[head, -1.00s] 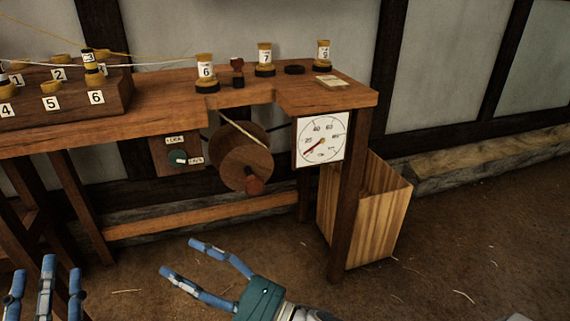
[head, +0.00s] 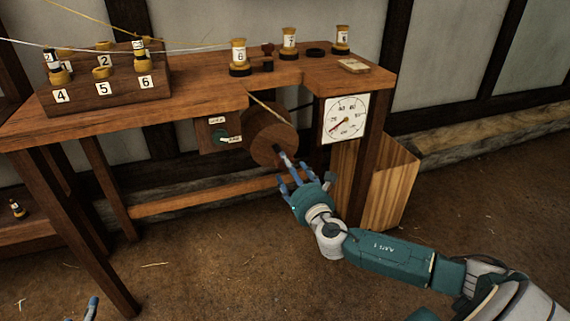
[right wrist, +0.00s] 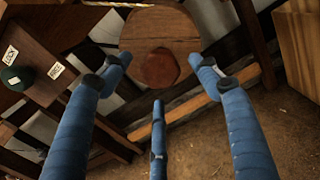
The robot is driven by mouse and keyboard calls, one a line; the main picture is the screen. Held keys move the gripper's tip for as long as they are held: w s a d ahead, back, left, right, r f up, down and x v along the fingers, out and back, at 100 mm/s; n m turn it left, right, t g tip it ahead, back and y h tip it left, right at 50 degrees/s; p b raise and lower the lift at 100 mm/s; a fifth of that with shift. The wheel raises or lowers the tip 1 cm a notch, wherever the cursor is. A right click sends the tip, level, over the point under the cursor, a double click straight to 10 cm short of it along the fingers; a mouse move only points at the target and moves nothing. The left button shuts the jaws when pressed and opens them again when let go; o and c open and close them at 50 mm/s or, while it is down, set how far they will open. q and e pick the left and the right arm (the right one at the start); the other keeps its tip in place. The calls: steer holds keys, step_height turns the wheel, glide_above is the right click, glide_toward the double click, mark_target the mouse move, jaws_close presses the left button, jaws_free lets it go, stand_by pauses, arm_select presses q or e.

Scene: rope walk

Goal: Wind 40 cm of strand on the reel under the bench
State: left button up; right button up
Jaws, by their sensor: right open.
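The wooden reel (head: 270,138) hangs under the bench (head: 205,97), and a pale strand (head: 266,104) runs down to it. Its red-brown crank knob (right wrist: 160,68) faces me in the right wrist view, in front of the reel's round face (right wrist: 160,32). My right gripper (head: 290,174) is open at the knob; its blue fingers (right wrist: 160,78) spread on either side and below, with gaps visible. The dial (head: 345,118) has its red needle at the lower left. A green lock switch (head: 220,136) sits left of the reel. Only fingertips of my left gripper (head: 88,308) show.
Spools (head: 239,57) stand on the bench top, and a numbered block (head: 105,93) holds more at the left. A wooden bin (head: 395,190) stands by the right bench leg. A low rail (head: 190,197) runs below the reel. The floor in front is clear.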

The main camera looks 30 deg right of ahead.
mark_target(285, 169)
steer(key=x, duration=0.3)
steer(key=shift+w+b, duration=0.3)
steer(key=shift+w+d, duration=0.15)
steer(key=shift+w, duration=0.3)
steer(key=c, duration=1.2)
arm_select(q)
step_height(285, 169, up, 6)
steer(key=w+d+t, duration=0.1)
steer(key=t, duration=0.2)
steer(key=shift+h, duration=0.4)
steer(key=shift+w+d, duration=0.1)
arm_select(e)
steer(key=shift+m, duration=0.4)
